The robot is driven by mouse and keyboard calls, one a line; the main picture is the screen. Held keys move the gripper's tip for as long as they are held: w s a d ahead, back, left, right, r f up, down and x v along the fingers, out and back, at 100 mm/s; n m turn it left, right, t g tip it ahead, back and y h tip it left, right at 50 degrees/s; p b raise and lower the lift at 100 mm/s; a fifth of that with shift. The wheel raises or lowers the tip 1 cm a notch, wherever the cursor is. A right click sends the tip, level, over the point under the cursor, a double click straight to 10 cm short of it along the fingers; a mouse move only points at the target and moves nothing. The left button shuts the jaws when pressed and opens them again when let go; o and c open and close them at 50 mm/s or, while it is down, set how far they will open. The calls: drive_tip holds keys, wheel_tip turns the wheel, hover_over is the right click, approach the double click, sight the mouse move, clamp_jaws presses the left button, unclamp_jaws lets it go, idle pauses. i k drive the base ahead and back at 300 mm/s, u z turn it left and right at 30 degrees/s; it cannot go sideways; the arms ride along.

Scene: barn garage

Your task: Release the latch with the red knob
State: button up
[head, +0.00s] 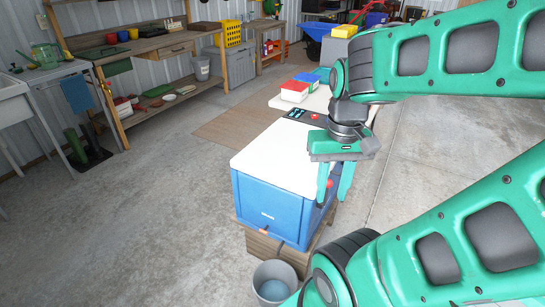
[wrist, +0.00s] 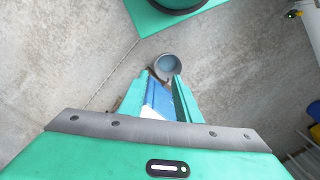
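A blue box with a white lid (head: 268,160) stands in the middle of the head view. A small red knob (head: 329,183) shows at its right side, between my gripper's fingers in the picture. Another red knob (head: 315,116) is farther back, by a dark panel. I cannot tell which one belongs to the latch. My gripper (head: 334,192) points down at the box's right side with its fingers apart and nothing visibly held. I cannot tell whether it touches the box. In the wrist view, part of the blue box (wrist: 158,98) shows between the fingers; no knob shows there.
A grey bucket (head: 273,282) stands on the floor in front of the box; it also shows in the wrist view (wrist: 168,68). A wooden workbench (head: 140,45) lines the back wall.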

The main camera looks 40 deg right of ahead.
sight(329, 183)
drive_tip(key=z, duration=0.7)
drive_tip(key=i, duration=0.1)
drive_tip(key=z, duration=0.35)
